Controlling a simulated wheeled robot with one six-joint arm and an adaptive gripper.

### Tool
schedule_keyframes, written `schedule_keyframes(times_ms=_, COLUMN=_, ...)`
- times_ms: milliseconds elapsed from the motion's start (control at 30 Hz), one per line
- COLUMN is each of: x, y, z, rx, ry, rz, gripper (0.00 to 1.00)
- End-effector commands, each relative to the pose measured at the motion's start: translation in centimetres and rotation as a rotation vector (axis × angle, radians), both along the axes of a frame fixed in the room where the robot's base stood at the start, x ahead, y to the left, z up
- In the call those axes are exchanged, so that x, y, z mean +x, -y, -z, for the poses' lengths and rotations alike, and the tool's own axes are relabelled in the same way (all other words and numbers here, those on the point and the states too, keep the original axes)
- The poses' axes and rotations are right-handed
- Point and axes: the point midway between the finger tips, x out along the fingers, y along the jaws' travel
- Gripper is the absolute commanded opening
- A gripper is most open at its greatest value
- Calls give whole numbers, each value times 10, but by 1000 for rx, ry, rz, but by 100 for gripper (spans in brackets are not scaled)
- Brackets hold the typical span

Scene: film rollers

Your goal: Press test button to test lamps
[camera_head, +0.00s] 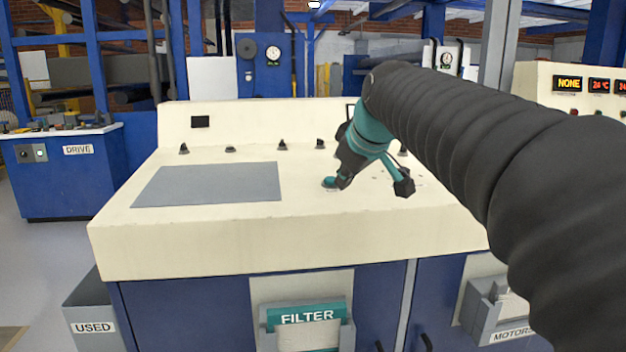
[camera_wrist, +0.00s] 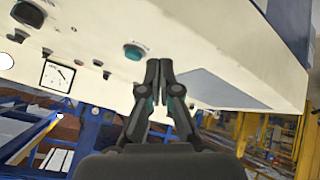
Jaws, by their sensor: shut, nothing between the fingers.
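A round teal button (camera_wrist: 133,52) sits in a pale ring on the cream console top (camera_wrist: 215,45) in the wrist view. It also shows in the head view (camera_head: 329,183) just left of my fingertips. My gripper (camera_wrist: 159,64) is shut and empty, its two fingertips together just beside the button. In the head view my gripper (camera_head: 343,183) points down at the console top (camera_head: 200,225). I cannot tell whether the tips touch the surface. No lettering by the button is readable.
A grey flat panel (camera_head: 207,185) lies left on the console. Several black knobs (camera_head: 282,145) line its back. A gauge (camera_wrist: 57,77) shows in the wrist view. Below are the FILTER holder (camera_head: 306,313), the MOTORS box (camera_head: 497,308) and the USED bin (camera_head: 92,312). A DRIVE cabinet (camera_head: 75,175) stands left.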

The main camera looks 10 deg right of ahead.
Motion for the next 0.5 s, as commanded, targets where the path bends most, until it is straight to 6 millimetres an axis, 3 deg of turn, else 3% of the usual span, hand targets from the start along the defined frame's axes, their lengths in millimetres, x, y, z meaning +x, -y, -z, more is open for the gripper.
schedule_keyframes(times_ms=33, x=25, y=1, z=-13, rx=-25, ry=24, rz=-36, gripper=0)
schedule_keyframes(times_ms=200, x=85, y=3, z=-48, rx=-118, ry=108, rz=-160, gripper=0)
schedule_keyframes(times_ms=333, x=113, y=5, z=-64, rx=-172, ry=153, rz=-221, gripper=0)
schedule_keyframes(times_ms=500, x=128, y=5, z=-72, rx=-203, ry=179, rz=-256, gripper=0)
